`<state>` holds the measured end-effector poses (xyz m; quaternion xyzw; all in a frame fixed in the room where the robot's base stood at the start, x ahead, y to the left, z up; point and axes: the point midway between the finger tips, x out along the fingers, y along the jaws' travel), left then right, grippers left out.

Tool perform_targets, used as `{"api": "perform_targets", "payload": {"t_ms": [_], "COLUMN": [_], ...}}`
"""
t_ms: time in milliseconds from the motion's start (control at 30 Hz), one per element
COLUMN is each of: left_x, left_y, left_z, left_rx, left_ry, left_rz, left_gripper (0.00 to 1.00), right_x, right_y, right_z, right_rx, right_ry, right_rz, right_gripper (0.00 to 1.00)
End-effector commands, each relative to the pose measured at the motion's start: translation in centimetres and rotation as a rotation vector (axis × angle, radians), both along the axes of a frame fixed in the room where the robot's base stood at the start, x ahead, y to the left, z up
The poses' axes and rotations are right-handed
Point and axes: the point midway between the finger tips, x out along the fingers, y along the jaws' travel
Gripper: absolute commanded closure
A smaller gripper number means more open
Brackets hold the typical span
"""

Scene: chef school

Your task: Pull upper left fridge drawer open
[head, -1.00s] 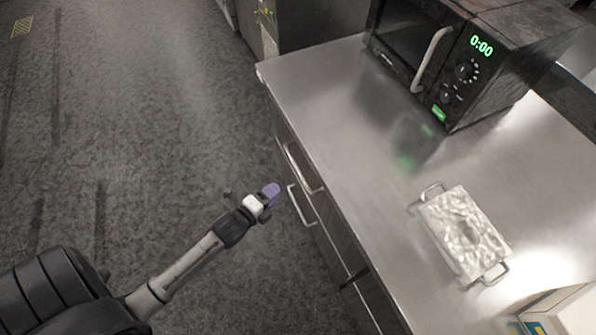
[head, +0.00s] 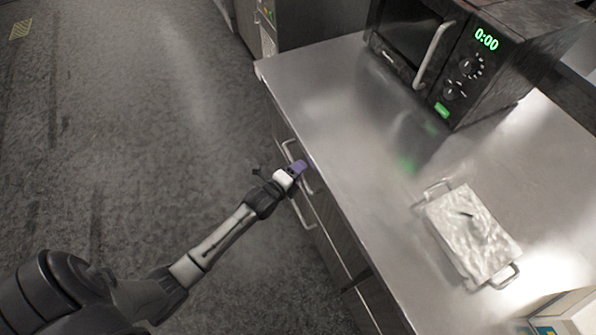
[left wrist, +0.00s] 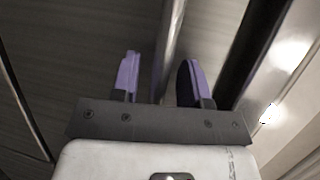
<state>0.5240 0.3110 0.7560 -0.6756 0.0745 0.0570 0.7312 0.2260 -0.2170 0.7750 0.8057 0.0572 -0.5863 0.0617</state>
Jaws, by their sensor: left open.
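The upper left fridge drawer (head: 283,130) is in the front of the steel counter and looks shut. Its bar handle (head: 287,150) is partly hidden behind my left gripper (head: 301,167). My left gripper has purple fingertips and is at this handle. In the left wrist view, my left gripper (left wrist: 160,75) is open, with the metal handle bar (left wrist: 173,45) running between its two fingers. I cannot tell whether either finger touches the bar. A lower drawer handle (head: 303,212) shows just below. My right gripper is not in view.
The steel counter top (head: 330,110) carries a black microwave (head: 455,60) at the back and a metal tray with handles (head: 470,235) at the right. The floor (head: 140,130) left of the counter is clear.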

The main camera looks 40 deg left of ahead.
Motion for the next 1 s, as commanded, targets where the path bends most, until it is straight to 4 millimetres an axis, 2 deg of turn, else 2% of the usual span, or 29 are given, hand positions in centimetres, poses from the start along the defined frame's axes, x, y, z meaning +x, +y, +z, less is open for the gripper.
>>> {"api": "perform_targets", "payload": {"t_ms": [233, 633, 1000], "left_x": [0.00, -0.02, -0.07], "left_y": [-0.01, 0.00, 0.03], "left_z": [-0.01, -0.02, 0.01], "left_rx": [0.000, 0.000, 0.001], "left_ry": [0.000, 0.000, 0.000], "left_rz": [0.000, 0.000, 0.000], "left_gripper": [0.60, 0.99, 1.00], "right_x": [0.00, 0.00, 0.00], "right_y": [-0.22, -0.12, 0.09], "right_z": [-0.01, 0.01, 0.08], "right_rx": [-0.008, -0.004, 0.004], "right_ry": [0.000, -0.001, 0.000], "right_rz": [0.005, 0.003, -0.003], "right_gripper": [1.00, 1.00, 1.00]}}
